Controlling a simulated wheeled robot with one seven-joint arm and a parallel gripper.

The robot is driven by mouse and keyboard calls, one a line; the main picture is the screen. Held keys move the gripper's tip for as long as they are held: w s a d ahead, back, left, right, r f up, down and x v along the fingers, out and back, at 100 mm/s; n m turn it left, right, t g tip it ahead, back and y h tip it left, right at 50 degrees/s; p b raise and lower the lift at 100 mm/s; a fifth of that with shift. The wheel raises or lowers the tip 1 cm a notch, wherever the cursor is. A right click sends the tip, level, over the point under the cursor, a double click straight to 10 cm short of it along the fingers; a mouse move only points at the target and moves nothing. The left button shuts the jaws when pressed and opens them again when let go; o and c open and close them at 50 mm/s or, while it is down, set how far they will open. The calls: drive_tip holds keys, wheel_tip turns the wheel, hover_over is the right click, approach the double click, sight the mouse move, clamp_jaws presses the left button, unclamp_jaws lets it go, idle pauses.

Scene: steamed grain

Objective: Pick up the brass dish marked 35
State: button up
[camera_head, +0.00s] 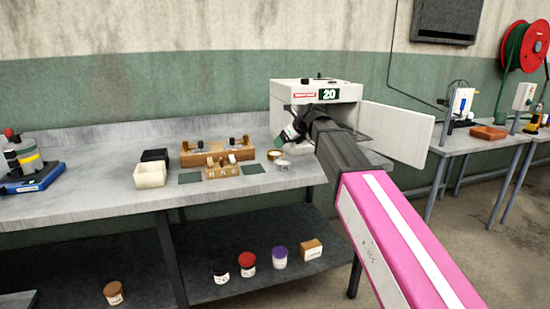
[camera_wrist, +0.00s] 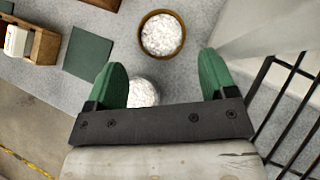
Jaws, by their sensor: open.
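A brass dish (camera_wrist: 141,40) heaped with white grains stands on the grey bench in the wrist view, just beyond my fingertips. In the head view the brass dish (camera_head: 274,157) is small, below my gripper. No number is legible on it. A second, pale metal dish (camera_head: 282,165) stands close by; in the wrist view its white contents (camera_wrist: 144,92) show between my fingers, partly hidden by the left finger and the gripper body. My gripper (camera_wrist: 162,74) is open and empty, its green fingers apart. In the head view my gripper (camera_head: 283,140) hangs above the dishes.
A white steamer box (camera_head: 290,88) reading 20 stands at the right with its door (camera_head: 400,133) swung open; a black wire rack (camera_wrist: 285,110) is close on the right. A wooden rack (camera_head: 240,152), green mats (camera_head: 190,178) and a cream container (camera_head: 149,177) lie leftward.

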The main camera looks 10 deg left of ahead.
sight(276, 152)
drive_tip(key=x, duration=0.3)
drive_tip(key=shift+s+d+f, duration=0.1)
drive_tip(key=shift+d+f, duration=0.1)
drive_tip(key=shift+f, duration=0.1)
drive_tip(key=shift+x, duration=2.65)
drive_tip(key=shift+s, duration=0.1)
drive_tip(key=c, duration=0.6)
